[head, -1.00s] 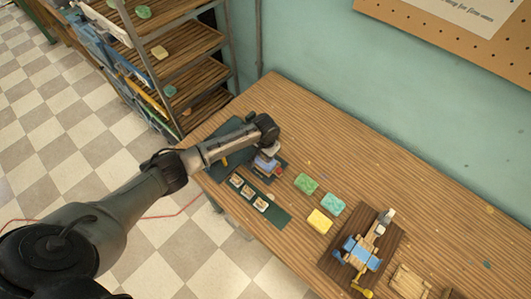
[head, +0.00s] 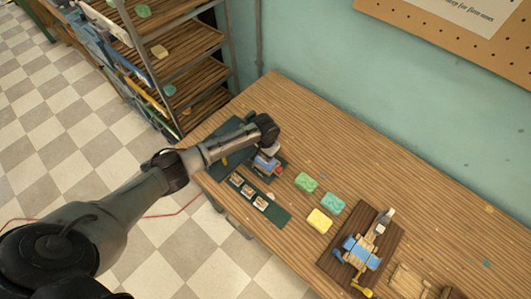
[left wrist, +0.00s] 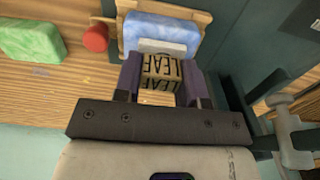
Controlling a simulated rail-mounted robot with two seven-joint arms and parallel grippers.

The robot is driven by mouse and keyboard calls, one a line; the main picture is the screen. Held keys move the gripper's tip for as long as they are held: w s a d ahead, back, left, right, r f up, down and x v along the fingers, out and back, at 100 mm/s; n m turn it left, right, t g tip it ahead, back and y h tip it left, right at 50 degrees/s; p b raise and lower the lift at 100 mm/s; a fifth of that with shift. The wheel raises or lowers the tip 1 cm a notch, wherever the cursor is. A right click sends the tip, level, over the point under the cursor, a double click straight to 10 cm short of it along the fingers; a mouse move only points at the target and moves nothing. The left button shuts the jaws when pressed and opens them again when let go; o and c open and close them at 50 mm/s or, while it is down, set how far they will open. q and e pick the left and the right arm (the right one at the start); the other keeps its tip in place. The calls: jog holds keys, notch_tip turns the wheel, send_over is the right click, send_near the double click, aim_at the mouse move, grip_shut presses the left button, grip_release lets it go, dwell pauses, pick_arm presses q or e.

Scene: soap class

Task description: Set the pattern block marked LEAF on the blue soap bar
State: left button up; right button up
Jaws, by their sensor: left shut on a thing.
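My left gripper (left wrist: 160,82) is shut on a tan wooden block marked LEAF (left wrist: 161,68), held between its two purple fingers. The dark lettering shows twice on the block. The blue soap bar (left wrist: 160,28) lies just beyond the fingertips in a wooden holder, with a pale grey piece between it and the block in the picture. I cannot tell whether block and soap touch. In the head view my left gripper (head: 266,160) is over the holder at the left end of the table, and the arm hides part of it. My right gripper is not in view.
A green strip (head: 280,216) with 3 pale blocks lies in front. Green (head: 306,182), teal (head: 332,203) and yellow (head: 319,221) soap bars lie to the right. A red knob (left wrist: 95,38) sits beside the holder. A wooden board with a blue fixture (head: 357,252) stands farther right.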

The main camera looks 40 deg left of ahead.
pick_arm(q)
jog(key=shift+f, duration=0.4)
dwell(0.4)
jog(key=o, duration=1)
jog(key=shift+o, duration=0.3)
jog(key=o, duration=0.3)
jog(key=shift+o, duration=0.2)
jog(key=shift+r, duration=0.2)
